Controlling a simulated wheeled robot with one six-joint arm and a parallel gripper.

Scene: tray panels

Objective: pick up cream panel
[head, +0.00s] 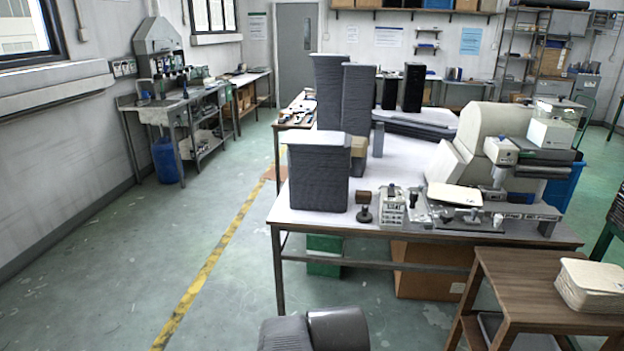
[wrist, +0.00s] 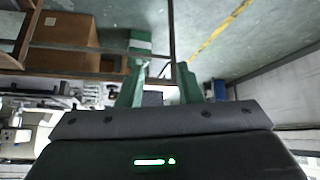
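A stack of cream panels (head: 592,287) lies on top of a brown wooden stand (head: 520,275) at the lower right of the head view. Another cream panel (head: 455,194) lies on the machine fixture at the right of the white-topped table. My gripper (wrist: 161,72) shows in the wrist view with two green fingers apart and nothing between them. The gripper's fingers do not show in the head view. I cannot make out the cream stack in the wrist view.
The white-topped table (head: 300,217) carries tall stacks of dark panels (head: 318,180) and a grey-and-cream machine (head: 500,130). A cardboard box (head: 430,272) and a green box (head: 324,255) stand beneath it. Open floor (head: 130,270) with a yellow line lies to the left.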

